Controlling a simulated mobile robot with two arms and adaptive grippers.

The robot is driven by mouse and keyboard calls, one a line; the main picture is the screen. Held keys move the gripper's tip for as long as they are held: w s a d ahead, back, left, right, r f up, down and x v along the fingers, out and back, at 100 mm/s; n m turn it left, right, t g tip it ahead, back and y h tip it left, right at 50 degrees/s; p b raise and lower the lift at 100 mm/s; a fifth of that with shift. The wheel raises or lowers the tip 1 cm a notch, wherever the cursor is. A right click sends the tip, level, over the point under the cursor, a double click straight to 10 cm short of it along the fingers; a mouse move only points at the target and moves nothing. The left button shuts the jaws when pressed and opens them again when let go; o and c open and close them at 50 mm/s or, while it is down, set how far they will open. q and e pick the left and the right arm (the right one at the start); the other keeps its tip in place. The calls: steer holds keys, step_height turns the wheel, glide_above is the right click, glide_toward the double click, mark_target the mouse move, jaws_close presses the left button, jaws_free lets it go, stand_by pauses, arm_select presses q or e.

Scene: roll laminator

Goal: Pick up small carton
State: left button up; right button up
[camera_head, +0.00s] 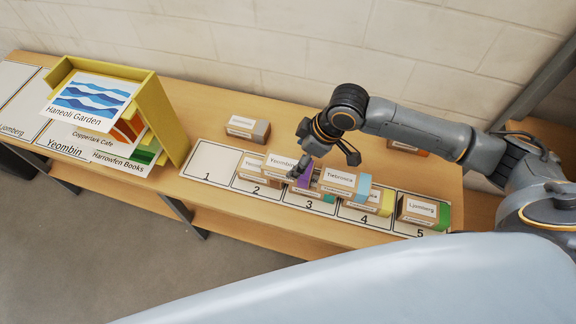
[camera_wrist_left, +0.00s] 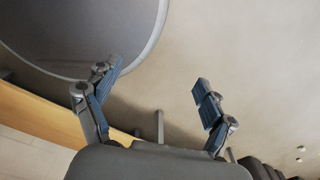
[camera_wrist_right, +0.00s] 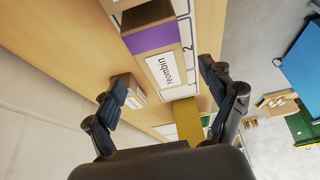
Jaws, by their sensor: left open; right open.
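Several small brown cartons with white labels and coloured ends stand on the table. One with a purple end (camera_head: 280,163) stands near slot 2; it shows large in the right wrist view (camera_wrist_right: 165,55), its label reading "Yeombin". A blue-ended carton (camera_head: 340,181) and a green-ended carton (camera_head: 418,210) stand farther right. A grey-ended carton (camera_head: 245,128) stands alone behind the row. My right gripper (camera_head: 326,152) is open above the row, beside the purple-ended carton. In its wrist view the fingers (camera_wrist_right: 165,88) are apart with nothing held. My left gripper (camera_wrist_left: 158,88) is open and empty, away from the cartons.
A white numbered mat (camera_head: 208,163) lies along the table's front edge; slot 1 is empty. A yellow holder (camera_head: 166,115) with printed signs (camera_head: 92,97) stands at the left. A brown carton (camera_head: 394,146) sits behind my right arm. A wall runs behind the table.

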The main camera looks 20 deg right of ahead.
mark_target(290, 165)
steer(key=shift+p+x, duration=0.3)
steer(key=shift+x, duration=0.75)
steer(key=x, duration=0.1)
steer(key=p+x, duration=0.1)
steer(key=x, duration=0.1)
steer(key=shift+a+f, duration=0.25)
steer(key=shift+a, duration=0.05)
steer(key=shift+w+f, duration=0.15)
steer(key=shift+f, duration=0.15)
steer(key=shift+c, duration=0.2)
steer(key=c, duration=1.4)
arm_select(q)
steer(key=w+r, duration=0.2)
steer(key=w, duration=0.1)
steer(key=shift+d, duration=0.4)
